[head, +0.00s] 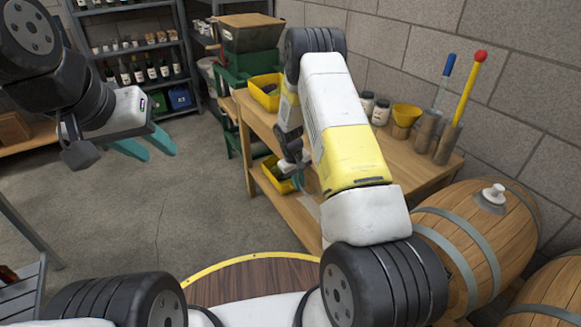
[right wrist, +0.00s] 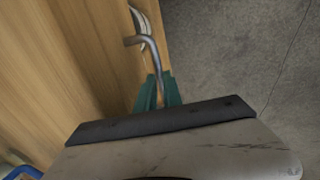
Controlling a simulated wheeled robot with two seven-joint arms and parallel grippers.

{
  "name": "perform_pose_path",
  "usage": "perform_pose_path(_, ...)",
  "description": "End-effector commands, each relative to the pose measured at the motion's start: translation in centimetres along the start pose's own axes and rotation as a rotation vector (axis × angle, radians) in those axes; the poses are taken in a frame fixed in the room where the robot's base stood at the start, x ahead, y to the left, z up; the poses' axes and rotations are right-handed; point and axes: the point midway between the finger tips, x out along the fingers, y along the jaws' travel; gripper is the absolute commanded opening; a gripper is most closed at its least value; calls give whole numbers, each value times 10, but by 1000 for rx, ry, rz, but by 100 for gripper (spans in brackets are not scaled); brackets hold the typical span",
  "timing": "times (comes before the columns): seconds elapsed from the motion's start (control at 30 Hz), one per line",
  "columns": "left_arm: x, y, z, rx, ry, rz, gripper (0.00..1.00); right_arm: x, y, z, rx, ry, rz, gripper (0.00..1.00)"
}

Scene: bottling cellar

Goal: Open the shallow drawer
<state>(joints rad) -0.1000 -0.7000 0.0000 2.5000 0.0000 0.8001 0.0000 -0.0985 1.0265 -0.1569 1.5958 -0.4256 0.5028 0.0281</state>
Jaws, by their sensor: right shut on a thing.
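In the right wrist view, a bent grey metal handle (right wrist: 148,44) stands out from a wooden front (right wrist: 75,60). My right gripper (right wrist: 158,92) has its teal fingers shut on the lower part of this handle. In the head view, my right gripper (head: 308,182) is at the front of the wooden workbench (head: 400,165), and my own arm hides most of the front there. I cannot tell how far out the drawer stands. My left gripper (head: 150,146) is open and empty over the floor at the left, its teal fingers apart.
Yellow bins stand on the bench top (head: 266,97) and on its lower shelf (head: 277,176). A barrel (head: 500,225) lies at the right. Bottle shelves (head: 140,47) stand at the back. The middle floor is clear.

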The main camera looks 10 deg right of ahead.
Motion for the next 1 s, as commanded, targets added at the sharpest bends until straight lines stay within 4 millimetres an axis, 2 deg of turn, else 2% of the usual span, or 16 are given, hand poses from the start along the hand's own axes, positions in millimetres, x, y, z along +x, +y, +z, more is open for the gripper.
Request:
perform_pose_path(0.17,0,0,0,0,0,0,36,-3,-11,-1,-2,1,0,0)
perform_pose_path(0.37,0,0,0,0,0,0,36,-9,-45,-1,-6,0,1,0)
perform_pose_path(1.0,0,0,0,0,0,0,36,-41,-217,-2,-6,1,0,0)
